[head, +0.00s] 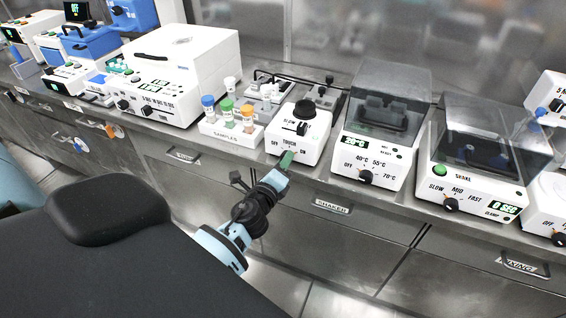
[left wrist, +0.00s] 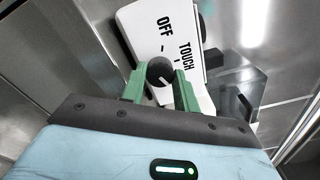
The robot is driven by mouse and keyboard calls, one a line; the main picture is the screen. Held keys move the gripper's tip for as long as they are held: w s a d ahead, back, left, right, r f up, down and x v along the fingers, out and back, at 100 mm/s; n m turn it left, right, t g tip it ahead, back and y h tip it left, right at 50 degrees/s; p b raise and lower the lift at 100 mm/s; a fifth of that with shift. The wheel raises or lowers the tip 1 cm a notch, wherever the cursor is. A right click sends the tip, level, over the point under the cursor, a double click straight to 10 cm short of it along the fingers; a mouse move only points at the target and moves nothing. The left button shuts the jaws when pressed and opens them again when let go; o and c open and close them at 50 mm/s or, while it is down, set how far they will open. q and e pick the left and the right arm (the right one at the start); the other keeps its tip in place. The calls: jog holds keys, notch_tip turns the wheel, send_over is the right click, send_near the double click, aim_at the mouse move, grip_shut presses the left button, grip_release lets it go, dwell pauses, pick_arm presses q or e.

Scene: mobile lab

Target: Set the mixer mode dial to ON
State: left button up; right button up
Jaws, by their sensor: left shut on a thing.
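The mixer (head: 311,142) is a small white box with a black round top, standing at the bench's front edge. Its front carries the words OFF and TOUCH; no ON mark can be read. The dark round mode dial (left wrist: 160,71) shows in the left wrist view below those words. My left gripper (head: 287,159) reaches the mixer's front, and its green fingers (left wrist: 160,88) are shut on the dial, one on each side. Which mark the dial points to I cannot tell. In the head view the gripper hides the dial. My right gripper is not in view.
A sample rack (head: 232,136) with capped vials stands left of the mixer. A lidded heater (head: 377,150) with a temperature dial stands close on the right, then a shaker (head: 470,180). Steel drawers with handles (head: 333,204) lie below the bench edge.

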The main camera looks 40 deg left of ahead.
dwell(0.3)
pick_arm(q)
jog(key=o, duration=1)
jog(key=shift+c, duration=0.2)
jog(key=shift+s, duration=0.1)
jog(key=v, duration=0.7)
jog(key=shift+s+b, duration=0.35)
